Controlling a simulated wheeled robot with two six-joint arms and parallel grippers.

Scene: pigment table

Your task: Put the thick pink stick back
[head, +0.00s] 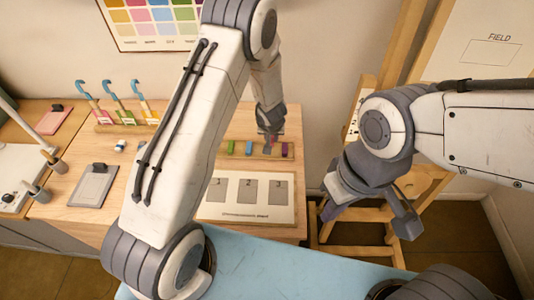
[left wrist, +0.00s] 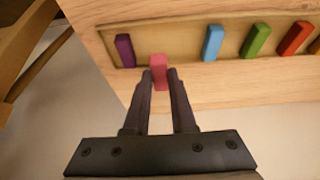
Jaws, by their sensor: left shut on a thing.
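The pink stick (left wrist: 159,67) is between the fingertips of my left gripper (left wrist: 160,80), which is shut on it. In the left wrist view its far end overlaps the near rim of the wooden stick tray (left wrist: 181,45), at the gap between the purple stick (left wrist: 124,50) and the blue stick (left wrist: 213,42). I cannot tell whether it touches the tray. In the head view my left gripper (head: 270,136) is over the tray's right part. My right gripper (head: 368,214) is open and empty, right of the table.
A green stick (left wrist: 256,40) and a red stick (left wrist: 295,38) also lie in the tray. A board with numbered grey squares (head: 210,211) lies in front of it. A wooden easel (head: 401,40) stands right.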

